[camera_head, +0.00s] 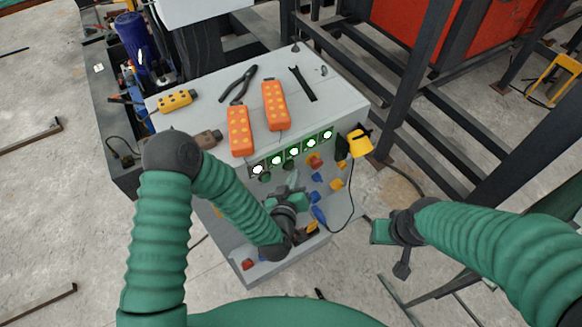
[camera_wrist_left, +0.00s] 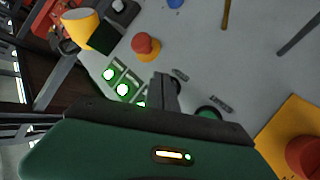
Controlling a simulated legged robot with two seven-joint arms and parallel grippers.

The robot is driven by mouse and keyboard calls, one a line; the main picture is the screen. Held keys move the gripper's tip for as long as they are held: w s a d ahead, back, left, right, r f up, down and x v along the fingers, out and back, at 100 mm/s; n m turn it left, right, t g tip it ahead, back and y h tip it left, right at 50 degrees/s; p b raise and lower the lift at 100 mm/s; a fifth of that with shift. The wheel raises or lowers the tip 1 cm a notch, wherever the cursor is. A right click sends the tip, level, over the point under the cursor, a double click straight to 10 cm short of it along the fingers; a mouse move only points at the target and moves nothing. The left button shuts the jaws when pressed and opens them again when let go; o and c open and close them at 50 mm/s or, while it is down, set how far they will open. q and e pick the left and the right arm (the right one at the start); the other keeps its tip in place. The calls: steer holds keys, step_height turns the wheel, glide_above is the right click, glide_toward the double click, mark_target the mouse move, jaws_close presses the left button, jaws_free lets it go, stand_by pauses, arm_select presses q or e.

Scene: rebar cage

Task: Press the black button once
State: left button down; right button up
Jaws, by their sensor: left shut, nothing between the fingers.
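I cannot make out the black button for certain. The grey panel (camera_wrist_left: 215,60) carries a red mushroom button (camera_wrist_left: 146,44) and a dark green round button (camera_wrist_left: 208,113). My left gripper (camera_head: 291,189) is in front of the panel in the head view, shut and empty. Its fingers (camera_wrist_left: 165,92) show in the left wrist view and hide part of the panel; contact cannot be told. My right gripper (camera_head: 381,231) is right of the cabinet, and its jaws are unclear.
Lit green-white buttons (camera_head: 294,151) line the cabinet's upper front edge. Two orange control boxes (camera_head: 240,130), pliers (camera_head: 238,84) and a wrench (camera_head: 303,84) lie on its top. A yellow lamp-like part (camera_head: 360,143) sticks out at its right. Dark steel frames stand beyond.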

arm_select(q)
steer(key=shift+w+a, duration=0.5)
steer(key=shift+w, duration=0.2)
stand_by(1.0)
steer(key=shift+s+d, duration=0.7)
steer(key=shift+s, duration=0.3)
steer(key=s+d, duration=0.1)
steer(key=s, duration=0.1)
steer(key=s+d, duration=0.2)
steer(key=shift+b, duration=0.3)
stand_by(0.5)
